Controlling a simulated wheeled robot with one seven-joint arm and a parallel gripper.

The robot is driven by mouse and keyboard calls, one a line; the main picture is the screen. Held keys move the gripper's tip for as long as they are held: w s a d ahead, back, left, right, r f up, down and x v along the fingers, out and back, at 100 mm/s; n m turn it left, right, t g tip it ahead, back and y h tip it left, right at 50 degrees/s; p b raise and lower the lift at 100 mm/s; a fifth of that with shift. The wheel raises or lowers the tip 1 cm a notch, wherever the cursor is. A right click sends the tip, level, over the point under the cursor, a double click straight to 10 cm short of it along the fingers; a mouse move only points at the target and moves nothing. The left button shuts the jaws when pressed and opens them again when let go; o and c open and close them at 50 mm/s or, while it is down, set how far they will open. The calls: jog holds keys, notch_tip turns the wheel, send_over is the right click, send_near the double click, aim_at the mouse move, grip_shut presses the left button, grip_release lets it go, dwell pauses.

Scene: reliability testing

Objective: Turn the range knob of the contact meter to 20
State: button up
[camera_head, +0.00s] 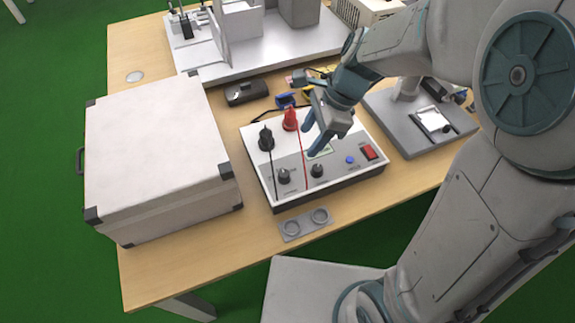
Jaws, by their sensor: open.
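The contact meter (258,180) is a light box with a grey top panel, standing near the front of the wooden table. Two dark round knobs sit on its front part, a left knob (284,176) and a right knob (316,171). Their labels and pointer settings are too small to read, so I cannot tell which is the range knob. A small display (320,151) is partly hidden by my gripper. My gripper (312,138) is open above the back middle of the panel, behind the right knob, and appears empty.
Black (266,138) and red (290,120) plugs with leads stand on the meter's back left. A blue button (350,160) and red switch (369,152) are at right. A large white case (155,150) stands left; a grey stand (400,125) is right. A two-ring plate (305,224) lies in front.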

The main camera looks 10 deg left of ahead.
aim_at(284, 174)
jog(key=b+x, duration=0.2)
jog(key=x, duration=1.2)
jog(key=shift+a, duration=0.2)
jog(key=c, duration=1)
